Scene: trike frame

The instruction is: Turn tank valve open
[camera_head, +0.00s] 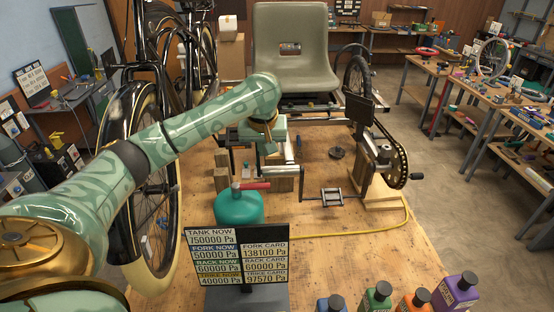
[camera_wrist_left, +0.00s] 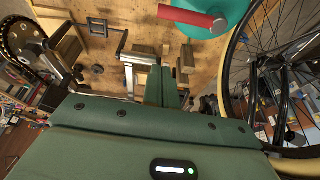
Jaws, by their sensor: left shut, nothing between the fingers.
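A teal tank (camera_head: 239,207) stands on the wooden bench top, with a red valve handle (camera_head: 252,186) on top that points right. In the left wrist view the tank (camera_wrist_left: 243,14) is at the top right and the red handle (camera_wrist_left: 190,19) reaches left from it. My left gripper (camera_head: 268,150) is above and behind the tank, apart from the handle. Its green fingers (camera_wrist_left: 168,88) are shut and empty in the left wrist view. My right gripper is not in view.
A display board (camera_head: 237,257) with pressure readings stands in front of the tank; TANK NOW reads 750000 Pa. Bottles (camera_head: 378,297) line the front right. The trike frame with a grey seat (camera_head: 290,50) is behind. A bicycle wheel (camera_head: 153,190) stands left. A yellow hose (camera_head: 340,233) crosses the bench.

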